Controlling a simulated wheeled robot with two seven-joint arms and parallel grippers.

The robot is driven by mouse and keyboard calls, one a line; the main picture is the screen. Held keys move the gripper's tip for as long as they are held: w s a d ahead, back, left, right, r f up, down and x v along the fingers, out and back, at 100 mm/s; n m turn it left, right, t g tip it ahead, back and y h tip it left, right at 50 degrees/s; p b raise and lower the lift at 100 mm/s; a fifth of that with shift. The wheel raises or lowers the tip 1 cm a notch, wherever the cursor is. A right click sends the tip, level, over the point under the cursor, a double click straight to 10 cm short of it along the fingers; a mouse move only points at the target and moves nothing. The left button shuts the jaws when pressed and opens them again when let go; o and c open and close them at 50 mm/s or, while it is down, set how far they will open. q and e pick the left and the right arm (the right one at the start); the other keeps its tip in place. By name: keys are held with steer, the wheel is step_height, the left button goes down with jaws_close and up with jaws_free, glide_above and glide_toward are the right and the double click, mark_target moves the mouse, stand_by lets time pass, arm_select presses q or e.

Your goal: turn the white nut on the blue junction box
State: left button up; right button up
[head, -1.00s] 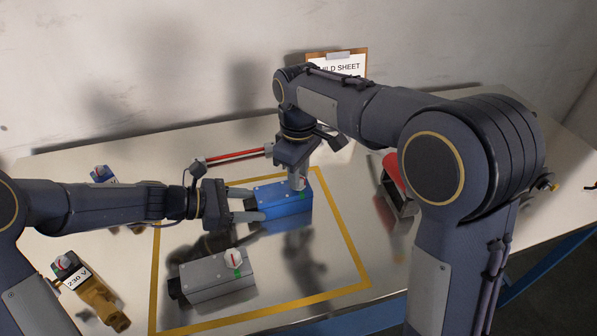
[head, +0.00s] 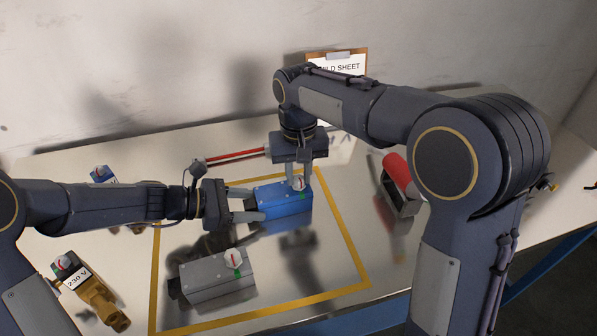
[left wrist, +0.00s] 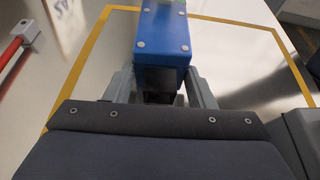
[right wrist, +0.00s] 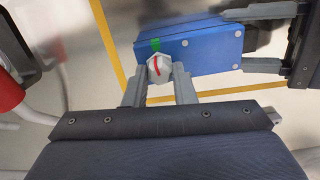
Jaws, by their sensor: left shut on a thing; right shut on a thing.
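The blue junction box (head: 284,205) lies inside the yellow taped outline on the table. My left gripper (head: 250,204) is shut on its left end; the left wrist view shows the box (left wrist: 163,35) between both fingers (left wrist: 160,85). The white nut (right wrist: 159,68) with a red line sits at the box's end, beside a green mark on the box (right wrist: 155,45). My right gripper (right wrist: 158,80) comes from above with its fingers shut on the nut. In the head view the nut (head: 298,183) shows between the right fingers (head: 297,178).
A grey box (head: 215,275) with its own white nut lies at the front of the outline. A brass part with a 230 V label (head: 100,298) lies front left. A red-handled tool (head: 235,155) lies behind; a red cylinder with a grey box (head: 398,185) stands right.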

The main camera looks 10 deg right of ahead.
mark_target(299, 177)
steer(key=shift+m, duration=0.6)
steer(key=o, duration=1)
steer(key=shift+r, duration=0.1)
step_height(299, 177, up, 12)
